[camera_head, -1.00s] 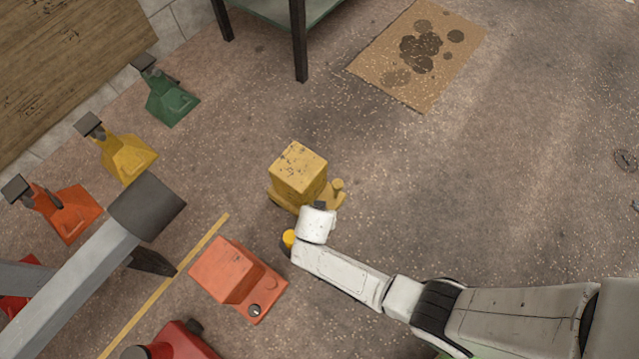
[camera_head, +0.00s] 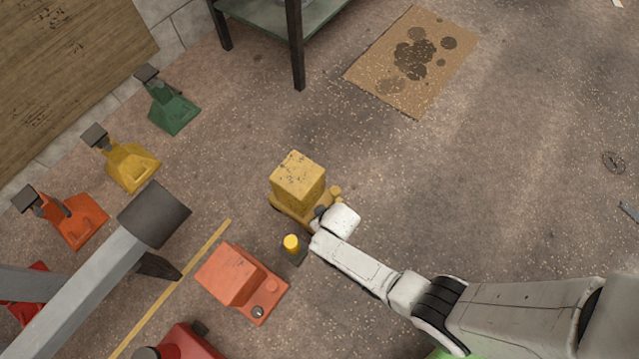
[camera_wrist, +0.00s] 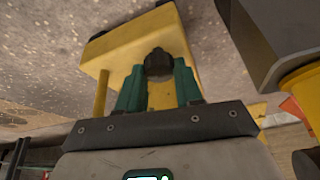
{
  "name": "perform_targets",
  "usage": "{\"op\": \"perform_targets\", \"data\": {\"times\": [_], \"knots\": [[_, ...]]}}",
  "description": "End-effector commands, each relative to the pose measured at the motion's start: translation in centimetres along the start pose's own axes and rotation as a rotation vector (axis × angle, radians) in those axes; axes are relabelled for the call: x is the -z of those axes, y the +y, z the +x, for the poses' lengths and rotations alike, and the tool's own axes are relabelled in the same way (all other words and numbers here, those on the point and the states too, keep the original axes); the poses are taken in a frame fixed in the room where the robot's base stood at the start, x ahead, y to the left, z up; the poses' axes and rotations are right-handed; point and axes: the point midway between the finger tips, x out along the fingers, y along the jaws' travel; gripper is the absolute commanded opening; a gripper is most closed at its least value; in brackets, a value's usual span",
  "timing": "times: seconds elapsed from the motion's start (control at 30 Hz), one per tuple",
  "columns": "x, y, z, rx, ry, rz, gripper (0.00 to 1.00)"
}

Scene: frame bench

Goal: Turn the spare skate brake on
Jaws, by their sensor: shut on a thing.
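The yellow skate (camera_head: 298,180), a worn yellow block on a low base, stands on the floor in the middle of the head view. A dark knob (camera_wrist: 158,62) sticks out of its yellow body (camera_wrist: 135,45) in the wrist view; I take it for the brake's control. My gripper (camera_wrist: 158,80) has its two green fingers on either side of this knob and is shut on it. In the head view my wrist hides most of the gripper (camera_head: 320,214) at the skate's lower right side. Whether the brake is on cannot be told.
An orange-red unit (camera_head: 240,280) stands lower left. Coloured jacks (camera_head: 130,165) line the left.

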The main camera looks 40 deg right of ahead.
Motion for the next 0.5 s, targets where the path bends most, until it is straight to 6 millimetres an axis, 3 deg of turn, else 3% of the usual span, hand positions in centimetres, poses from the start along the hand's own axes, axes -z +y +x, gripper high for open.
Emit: {"op": "perform_targets", "data": {"times": [0.5], "knots": [[-0.04, 0.11, 0.01, 0.063, -0.002, -0.155, 0.05]]}}
